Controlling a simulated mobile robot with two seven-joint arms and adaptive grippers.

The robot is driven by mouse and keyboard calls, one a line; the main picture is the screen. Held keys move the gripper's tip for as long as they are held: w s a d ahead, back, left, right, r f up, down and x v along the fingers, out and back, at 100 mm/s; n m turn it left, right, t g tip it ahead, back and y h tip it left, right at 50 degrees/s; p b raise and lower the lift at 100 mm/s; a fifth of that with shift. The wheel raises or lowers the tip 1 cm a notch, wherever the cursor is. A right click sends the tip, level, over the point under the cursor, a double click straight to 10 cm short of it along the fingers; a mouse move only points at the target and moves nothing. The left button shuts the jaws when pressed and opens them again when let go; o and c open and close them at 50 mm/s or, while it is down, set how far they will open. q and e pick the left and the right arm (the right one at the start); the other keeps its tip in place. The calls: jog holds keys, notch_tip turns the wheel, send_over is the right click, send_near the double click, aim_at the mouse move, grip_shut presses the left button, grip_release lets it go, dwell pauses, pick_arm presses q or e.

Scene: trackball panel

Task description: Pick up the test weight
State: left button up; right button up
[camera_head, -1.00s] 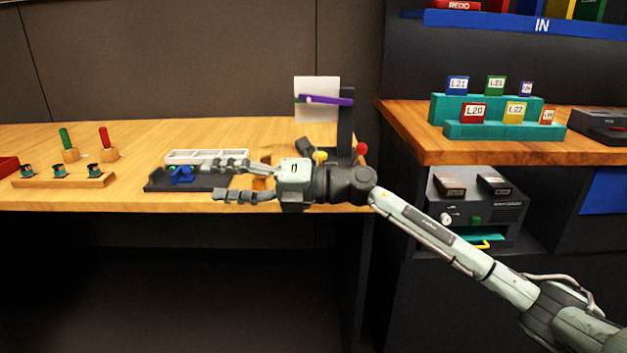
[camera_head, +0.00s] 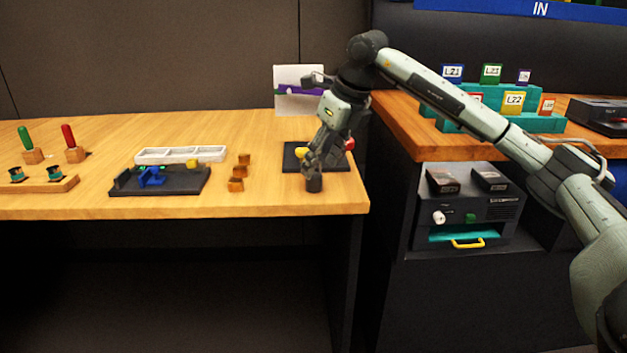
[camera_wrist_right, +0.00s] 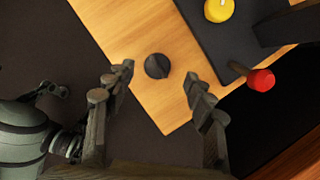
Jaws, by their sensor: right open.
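A small dark cylinder, which looks like the test weight (camera_head: 314,185), stands near the right front corner of the wooden table. It also shows in the right wrist view as a round black top (camera_wrist_right: 157,66). My right gripper (camera_head: 315,166) points down over it, open. In the right wrist view the fingers of my right gripper (camera_wrist_right: 159,82) are on either side of the weight with visible gaps, and nothing is held. My left gripper is not in view.
A black base with a yellow knob (camera_wrist_right: 219,9) and a red ball (camera_wrist_right: 261,80) stands just behind. Small orange-brown blocks (camera_head: 236,185) and a black tray with a blue piece (camera_head: 190,181) lie to the left. The table's edge (camera_head: 345,209) is close.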

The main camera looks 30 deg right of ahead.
aim_at(314, 175)
jog(key=x, duration=0.4)
jog(key=shift+w+a+f, duration=0.15)
jog(key=shift+a, duration=0.1)
jog(key=shift+c, duration=0.3)
grip_shut()
